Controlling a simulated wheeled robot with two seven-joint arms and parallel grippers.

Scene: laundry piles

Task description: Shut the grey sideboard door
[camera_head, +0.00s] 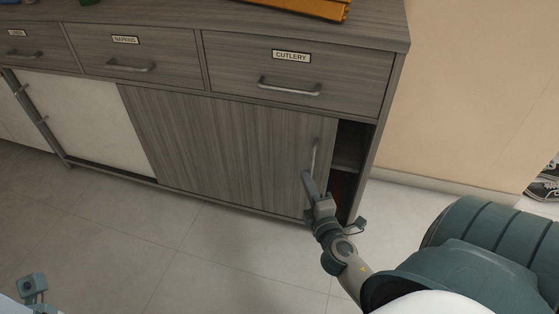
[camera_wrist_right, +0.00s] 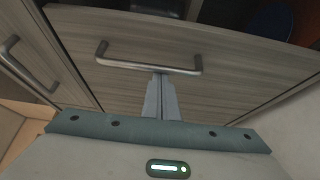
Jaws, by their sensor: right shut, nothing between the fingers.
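The grey sideboard door (camera_head: 220,145) is a wood-grained sliding panel with an upright metal bar handle (camera_head: 314,158) near its right edge. A dark gap to the right of the door shows the inside. My right gripper (camera_head: 307,178) is shut and empty, its fingertips at the lower part of the handle. In the right wrist view the shut fingers (camera_wrist_right: 160,95) reach up to the handle (camera_wrist_right: 150,68); I cannot tell if they touch it. Part of my left gripper (camera_head: 32,287) shows at the bottom left, its fingers not clear.
Drawers run above the door, including the cutlery drawer (camera_head: 295,75) with its handle. A pale panel (camera_head: 90,118) is left of the door. An orange item (camera_head: 310,7) lies on top. A blue object (camera_wrist_right: 270,20) shows in the right wrist view. The floor in front is clear.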

